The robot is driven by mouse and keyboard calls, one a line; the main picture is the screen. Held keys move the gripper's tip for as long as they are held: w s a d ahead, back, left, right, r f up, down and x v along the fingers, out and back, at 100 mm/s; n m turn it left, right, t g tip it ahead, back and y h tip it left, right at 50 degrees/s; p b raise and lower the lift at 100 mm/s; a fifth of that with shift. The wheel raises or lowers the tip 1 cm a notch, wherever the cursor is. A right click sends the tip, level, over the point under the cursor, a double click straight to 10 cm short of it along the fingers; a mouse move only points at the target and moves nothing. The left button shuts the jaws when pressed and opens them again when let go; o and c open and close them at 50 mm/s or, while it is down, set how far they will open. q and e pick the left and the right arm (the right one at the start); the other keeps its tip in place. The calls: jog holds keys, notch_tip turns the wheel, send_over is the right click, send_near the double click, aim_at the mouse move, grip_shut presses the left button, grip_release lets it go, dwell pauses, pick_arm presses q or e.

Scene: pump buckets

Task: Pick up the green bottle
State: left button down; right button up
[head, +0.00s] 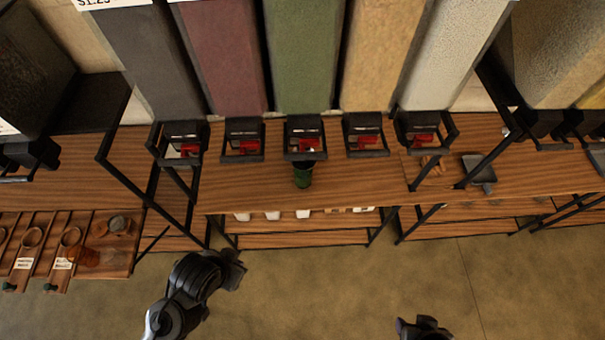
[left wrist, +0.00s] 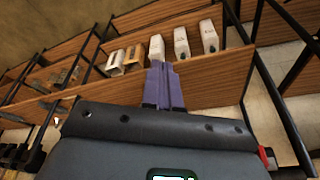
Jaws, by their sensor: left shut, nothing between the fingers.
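A small dark green container (head: 303,175), the only thing here that fits the green bottle, stands on the wooden shelf below the middle dispenser. Its top is partly hidden under the dispenser's spout. My left gripper (head: 236,268) is over the floor in front of the shelf, below and left of the green container and well apart from it. In the left wrist view its purple fingers (left wrist: 164,84) are together and empty. My right gripper (head: 425,326) shows only in part at the bottom edge of the head view; its fingers cannot be made out.
Several tall dispensers with black spouts (head: 242,140) line the back of the wooden shelf (head: 250,190). White containers (head: 272,216) stand on a lower shelf. Black slanted frame bars (head: 133,172) flank the middle shelf. A metal scoop (head: 480,172) lies to the right. The floor in front is clear.

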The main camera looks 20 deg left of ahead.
pick_arm(q)
jog(key=c, duration=1.8)
grip_release()
jog(key=o, duration=1.8)
